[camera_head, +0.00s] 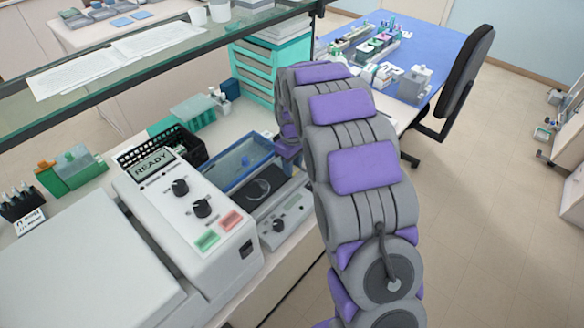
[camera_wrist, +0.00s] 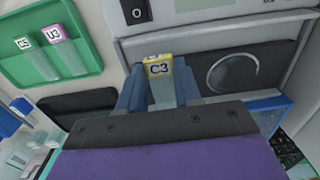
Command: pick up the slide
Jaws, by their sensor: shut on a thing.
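In the wrist view, a glass slide (camera_wrist: 160,94) with a yellow-edged label reading "C3" stands between the fingers of my gripper (camera_wrist: 160,88). The blue-grey fingers are shut on it, one on each side, with the label end away from the palm. The slide's lower part is hidden behind the dark edge of my gripper. Two other slides, labelled "C5" (camera_wrist: 31,58) and "U3" (camera_wrist: 64,52), lie in a green tray (camera_wrist: 92,28) at the upper left. In the head view my arm hides the gripper and the held slide.
A white device with a READY display (camera_head: 152,162) stands on the bench. Beside it are a dark plate with a ring (camera_head: 258,192), a blue tray (camera_head: 240,164) and a black basket (camera_head: 180,147). A glass shelf (camera_head: 190,50) crosses above. A chair (camera_head: 466,70) stands by the blue table (camera_head: 425,58).

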